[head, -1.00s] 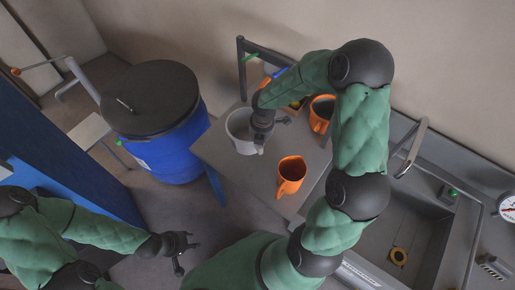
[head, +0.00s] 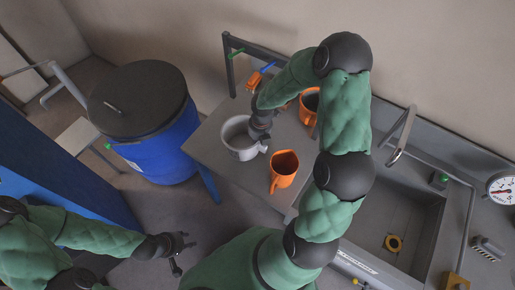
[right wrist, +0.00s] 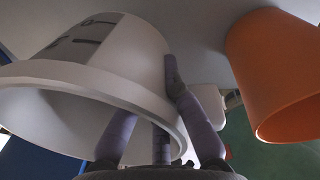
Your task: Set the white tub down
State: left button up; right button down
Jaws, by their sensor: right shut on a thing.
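The white tub (head: 238,134) is upright over the left part of the grey table, left of the front orange mug. My right gripper (head: 262,136) is at the tub's right side and shut on its wall. In the right wrist view the tub (right wrist: 130,62) fills the left half, with the fingers (right wrist: 165,120) at its rim and wall. Whether its base touches the table is hidden. My left gripper (head: 184,256) is open and empty, low in the head view, away from the tub.
An orange mug (head: 284,166) stands right of the tub; another orange mug (head: 309,104) is behind, partly hidden by my arm. A blue barrel (head: 165,150) with a dark lid stands left of the table (head: 215,157). A sink (head: 400,215) lies to the right.

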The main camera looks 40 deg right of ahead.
jog(key=shift+f+b, duration=0.65)
jog(key=shift+f, duration=1.55)
jog(key=shift+f, duration=0.1)
jog(key=c, duration=1.4)
grip_release()
jog(key=r+p, duration=0.1)
jog(key=r, duration=0.2)
jog(key=r+p, duration=0.1)
jog(key=r, duration=0.3)
jog(key=r+p, duration=0.1)
jog(key=r, duration=0.2)
jog(key=shift+s+d+r, duration=0.25)
jog(key=shift+s+r, duration=0.05)
jog(key=shift+r, duration=0.8)
